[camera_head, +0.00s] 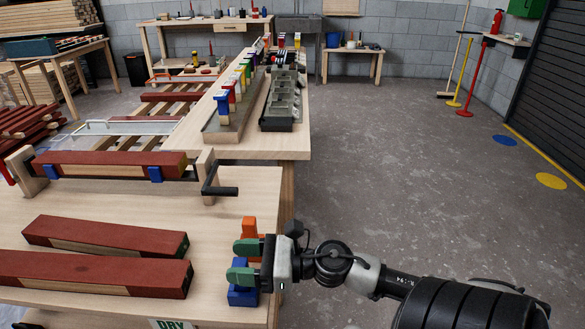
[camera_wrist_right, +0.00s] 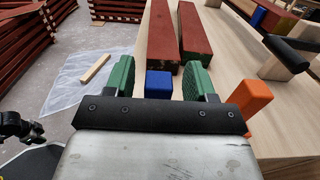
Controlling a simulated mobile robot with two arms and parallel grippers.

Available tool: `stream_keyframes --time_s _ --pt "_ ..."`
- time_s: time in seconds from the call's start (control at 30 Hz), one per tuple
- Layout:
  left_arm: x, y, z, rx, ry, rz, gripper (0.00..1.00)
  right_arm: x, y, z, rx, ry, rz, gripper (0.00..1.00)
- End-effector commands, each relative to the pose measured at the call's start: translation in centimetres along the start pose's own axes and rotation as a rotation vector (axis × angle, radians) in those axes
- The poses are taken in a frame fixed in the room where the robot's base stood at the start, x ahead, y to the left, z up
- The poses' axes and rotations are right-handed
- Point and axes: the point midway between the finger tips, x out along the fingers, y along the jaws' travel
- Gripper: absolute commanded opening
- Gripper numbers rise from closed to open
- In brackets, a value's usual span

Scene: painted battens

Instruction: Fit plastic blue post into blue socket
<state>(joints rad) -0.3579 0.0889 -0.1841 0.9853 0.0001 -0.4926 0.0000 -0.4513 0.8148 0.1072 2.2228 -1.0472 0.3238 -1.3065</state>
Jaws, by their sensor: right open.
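A blue post (camera_head: 242,297) stands near the right edge of the near workbench. My right gripper (camera_head: 236,262) has green fingers and is open. In the right wrist view the blue post (camera_wrist_right: 159,85) shows between the two open fingers (camera_wrist_right: 160,75), with gaps on both sides. An orange post (camera_head: 249,229) stands beside it, also seen in the wrist view (camera_wrist_right: 257,97). I cannot make out which thing is the blue socket. My left gripper is not in view.
Two red-painted battens (camera_head: 105,236) lie left of the gripper. Behind them a batten sits in a clamp with a black handle (camera_head: 221,190). A farther bench holds a row of coloured pieces, a blue one (camera_head: 221,106) in front, beside a grey tray (camera_head: 280,112).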

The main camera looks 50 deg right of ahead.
Motion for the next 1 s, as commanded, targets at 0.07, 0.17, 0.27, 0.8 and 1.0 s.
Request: stream_keyframes --time_s 0.07,0.17,0.27,0.8,1.0 --pt "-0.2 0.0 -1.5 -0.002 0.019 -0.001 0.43 -1.2 0.0 -0.5 0.005 0.003 -0.004 0.55" --pt "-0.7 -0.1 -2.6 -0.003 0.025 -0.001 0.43 -2.9 0.1 -0.5 0.005 0.002 -0.004 0.55" --pt "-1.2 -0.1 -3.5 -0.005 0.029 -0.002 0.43 -4.7 0.0 -0.5 0.005 0.003 -0.006 0.55" --pt "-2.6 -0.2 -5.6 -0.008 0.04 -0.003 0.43 -11.5 -0.9 -0.8 0.074 -0.018 -0.047 0.55" --pt "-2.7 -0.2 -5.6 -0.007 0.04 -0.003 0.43 -13.0 -7.5 -10.9 0.837 -0.228 -0.468 0.55"
